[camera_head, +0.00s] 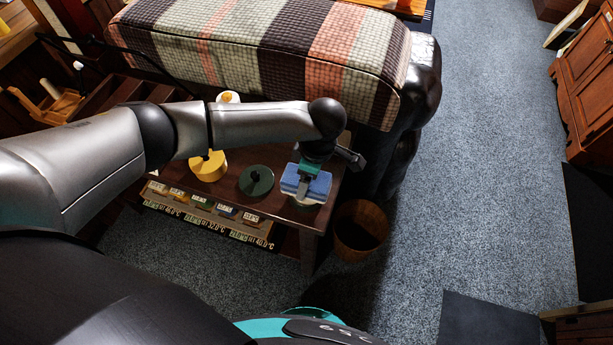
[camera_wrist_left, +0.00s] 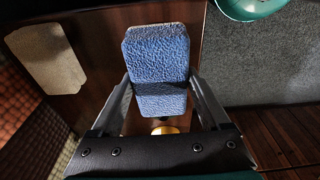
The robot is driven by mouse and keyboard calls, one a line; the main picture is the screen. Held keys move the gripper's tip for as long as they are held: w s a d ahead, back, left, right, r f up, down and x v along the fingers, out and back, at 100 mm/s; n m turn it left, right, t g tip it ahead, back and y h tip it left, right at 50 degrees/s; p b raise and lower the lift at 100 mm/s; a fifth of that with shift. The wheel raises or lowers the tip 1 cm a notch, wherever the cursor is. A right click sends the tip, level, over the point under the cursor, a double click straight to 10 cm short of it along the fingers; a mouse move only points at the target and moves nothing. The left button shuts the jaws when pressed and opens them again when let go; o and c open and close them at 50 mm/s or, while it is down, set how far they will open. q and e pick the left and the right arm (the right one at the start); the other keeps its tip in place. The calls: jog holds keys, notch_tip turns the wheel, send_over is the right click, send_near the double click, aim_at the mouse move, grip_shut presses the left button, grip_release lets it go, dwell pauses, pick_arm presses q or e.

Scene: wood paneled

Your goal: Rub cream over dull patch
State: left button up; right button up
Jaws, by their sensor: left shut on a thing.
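My left gripper (camera_head: 308,181) is shut on a blue sponge-like block (camera_head: 319,187), held over the right end of the dark wooden table (camera_head: 225,205). In the left wrist view, the textured blue block (camera_wrist_left: 157,55) sits between the fingers of the left gripper (camera_wrist_left: 160,93). A small gold-coloured thing (camera_wrist_left: 165,130) shows just past the block. A dark green disc (camera_head: 256,180) and a yellow round container (camera_head: 208,166) stand on the table left of the block. I cannot tell where cream or a dull patch is. My right gripper is not in view.
A beige pad (camera_wrist_left: 47,57) lies on the wood in the left wrist view. A striped cushioned bench (camera_head: 270,45) stands behind the table. A wooden bucket (camera_head: 361,229) stands on the carpet at the table's right.

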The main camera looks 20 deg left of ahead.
pick_arm(q)
jog(key=shift+r+p, duration=2.1)
jog(key=shift+r, duration=0.85)
